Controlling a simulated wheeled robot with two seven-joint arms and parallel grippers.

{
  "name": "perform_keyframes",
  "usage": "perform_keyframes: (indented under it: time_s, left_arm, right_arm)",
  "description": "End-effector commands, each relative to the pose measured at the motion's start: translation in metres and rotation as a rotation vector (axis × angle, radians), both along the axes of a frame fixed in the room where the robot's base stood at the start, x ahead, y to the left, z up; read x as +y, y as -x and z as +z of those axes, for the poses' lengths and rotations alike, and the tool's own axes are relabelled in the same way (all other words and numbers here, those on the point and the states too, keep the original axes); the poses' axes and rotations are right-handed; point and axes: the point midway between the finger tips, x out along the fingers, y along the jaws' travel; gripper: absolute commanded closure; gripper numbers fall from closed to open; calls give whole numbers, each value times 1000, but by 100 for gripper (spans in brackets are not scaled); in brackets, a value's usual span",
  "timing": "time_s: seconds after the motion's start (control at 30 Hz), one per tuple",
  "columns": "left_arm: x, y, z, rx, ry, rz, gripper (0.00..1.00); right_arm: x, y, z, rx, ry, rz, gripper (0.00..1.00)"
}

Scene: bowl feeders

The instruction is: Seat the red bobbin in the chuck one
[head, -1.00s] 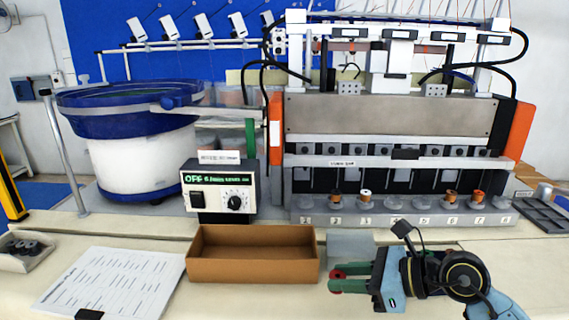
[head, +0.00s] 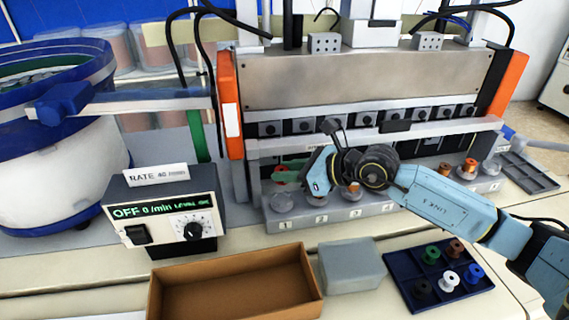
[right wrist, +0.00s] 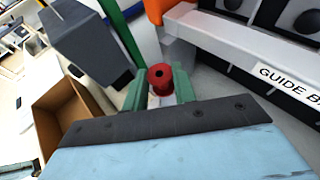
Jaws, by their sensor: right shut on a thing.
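The red bobbin (head: 280,169) is between the green fingers of my right gripper (head: 285,176), partly hidden by them in the head view. In the right wrist view the red bobbin (right wrist: 160,76) shows clearly, its top hole facing the camera, with a green finger of the gripper (right wrist: 158,88) on each side. My right gripper is shut on it. Chuck one (head: 281,203), a clear round cup above the label 1, looks empty. The bobbin is held above and behind it in the picture, apart from it.
Chuck two (head: 316,199) stands beside chuck one; an orange bobbin (head: 353,189) shows farther right. The guide bar (head: 400,137) runs above the row. In front are a control box (head: 165,205), a brown open box (head: 235,285), a grey block (head: 350,267) and a navy bobbin tray (head: 405,293).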

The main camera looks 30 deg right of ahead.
Motion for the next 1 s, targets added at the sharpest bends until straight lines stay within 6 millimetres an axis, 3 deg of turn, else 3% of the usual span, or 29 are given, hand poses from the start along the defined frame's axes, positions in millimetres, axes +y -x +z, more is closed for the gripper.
perform_keyframes:
  time_s: [0.17, 0.43, 1.0]
  left_arm:
    - [0, 3, -17, 5, -1, 0, 0]
    - [0, -8, -37, -12, 1, 0, 0]
    - [-1, -10, -39, -17, 2, -1, 0]
  right_arm:
    - [0, 0, -20, 1, 0, 0, 94]
    - [0, 0, -47, 1, 0, 0, 94]
    - [0, 0, -50, 0, 0, 0, 94]
